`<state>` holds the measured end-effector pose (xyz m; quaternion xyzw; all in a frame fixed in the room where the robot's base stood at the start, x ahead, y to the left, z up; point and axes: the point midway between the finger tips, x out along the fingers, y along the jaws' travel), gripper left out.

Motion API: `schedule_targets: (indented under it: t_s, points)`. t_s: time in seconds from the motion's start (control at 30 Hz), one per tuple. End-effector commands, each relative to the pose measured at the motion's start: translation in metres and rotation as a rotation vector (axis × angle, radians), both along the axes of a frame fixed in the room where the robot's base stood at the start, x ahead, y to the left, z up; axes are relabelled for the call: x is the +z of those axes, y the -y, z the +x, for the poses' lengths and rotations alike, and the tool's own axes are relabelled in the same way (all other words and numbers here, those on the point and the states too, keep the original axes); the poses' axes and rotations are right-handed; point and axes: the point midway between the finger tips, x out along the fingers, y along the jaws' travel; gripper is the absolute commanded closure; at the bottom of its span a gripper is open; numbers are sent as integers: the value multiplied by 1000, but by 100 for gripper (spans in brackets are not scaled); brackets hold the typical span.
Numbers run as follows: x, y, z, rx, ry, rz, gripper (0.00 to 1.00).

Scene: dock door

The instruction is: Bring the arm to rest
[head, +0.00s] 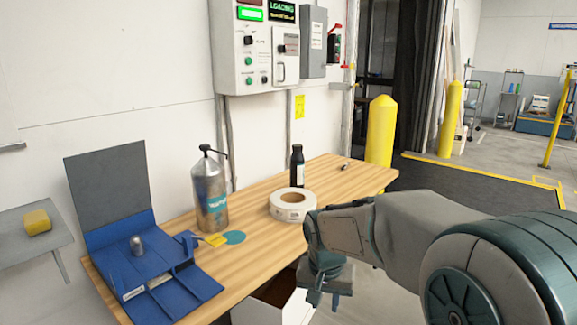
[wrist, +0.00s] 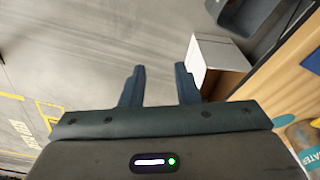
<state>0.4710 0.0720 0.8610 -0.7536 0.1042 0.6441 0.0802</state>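My arm reaches in from the right in the head view. My gripper (head: 324,297) points down just off the front edge of the wooden bench (head: 258,253). In the wrist view my gripper (wrist: 160,85) has its two fingers apart with nothing between them, only grey floor beyond. A white box (wrist: 214,62) on the floor shows to the right of the fingers there. The roll of tape (head: 292,205) on the bench is close behind my wrist in the head view.
A control panel (head: 255,50) hangs on the wall. Yellow bollards (head: 380,130) stand past the bench. Floor at right is open.

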Motion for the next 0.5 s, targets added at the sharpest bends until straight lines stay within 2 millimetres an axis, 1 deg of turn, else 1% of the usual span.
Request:
schedule_targets:
  t_s: [0.03, 0.1, 0.17, 0.2, 0.27, 0.3, 0.4, 0.5]
  points:
    - [35, 10, -16, 16, 11, -1, 72]
    - [60, 22, -37, 45, 21, -5, 72]
    - [79, 31, -56, 71, 30, -6, 72]
    - [92, 37, -68, 87, 35, -6, 72]
    - [109, 45, -87, 113, 44, -6, 72]
    - [120, 50, -100, 130, 49, -6, 72]
    - [141, 59, -128, 169, 65, -3, 72]
    - [154, 65, -151, 203, 77, -2, 72]
